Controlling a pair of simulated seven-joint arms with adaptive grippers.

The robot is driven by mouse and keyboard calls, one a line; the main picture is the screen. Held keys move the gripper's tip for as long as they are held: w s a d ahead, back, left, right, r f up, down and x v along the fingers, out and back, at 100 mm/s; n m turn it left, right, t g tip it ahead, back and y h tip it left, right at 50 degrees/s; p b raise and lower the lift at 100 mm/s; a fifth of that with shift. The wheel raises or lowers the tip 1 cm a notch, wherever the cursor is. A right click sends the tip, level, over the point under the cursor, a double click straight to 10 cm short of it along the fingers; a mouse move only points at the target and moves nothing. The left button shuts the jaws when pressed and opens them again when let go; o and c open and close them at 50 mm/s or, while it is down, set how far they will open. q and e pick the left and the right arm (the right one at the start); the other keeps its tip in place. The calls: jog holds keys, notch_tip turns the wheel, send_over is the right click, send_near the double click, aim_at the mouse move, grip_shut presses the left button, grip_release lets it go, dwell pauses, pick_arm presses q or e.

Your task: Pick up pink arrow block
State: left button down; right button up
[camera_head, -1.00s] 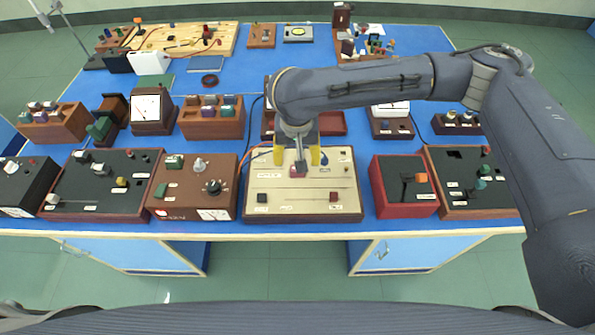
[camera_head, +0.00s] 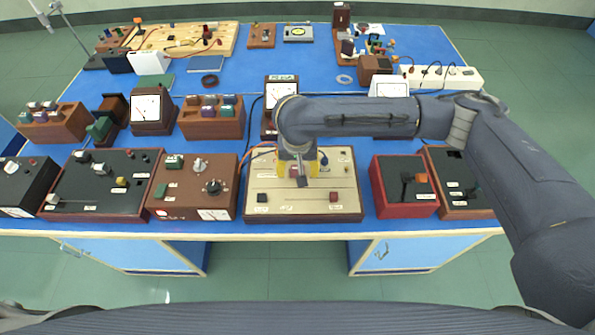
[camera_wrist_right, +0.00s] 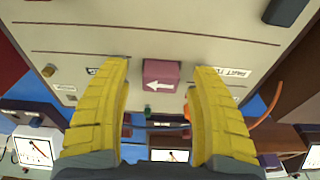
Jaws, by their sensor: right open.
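The pink arrow block (camera_wrist_right: 160,76) has a white arrow on its face and sits on a cream panel box (camera_head: 258,189) at the front middle of the bench. In the head view the block (camera_head: 301,181) is partly hidden by my right gripper (camera_head: 298,171). My right gripper has yellow fingers and is open and empty. In the right wrist view its fingertips (camera_wrist_right: 161,68) stand either side of the block, with a gap on both sides. I cannot tell whether the fingertips reach down beside it. My left gripper is not in view.
Meters and cables stand behind.

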aim_at(297, 167)
jog(key=shift+f, duration=0.15)
jog(key=c, duration=1.2)
notch_tip(297, 167, up, 23)
jog(key=shift+w, duration=0.1)
dwell(1.1)
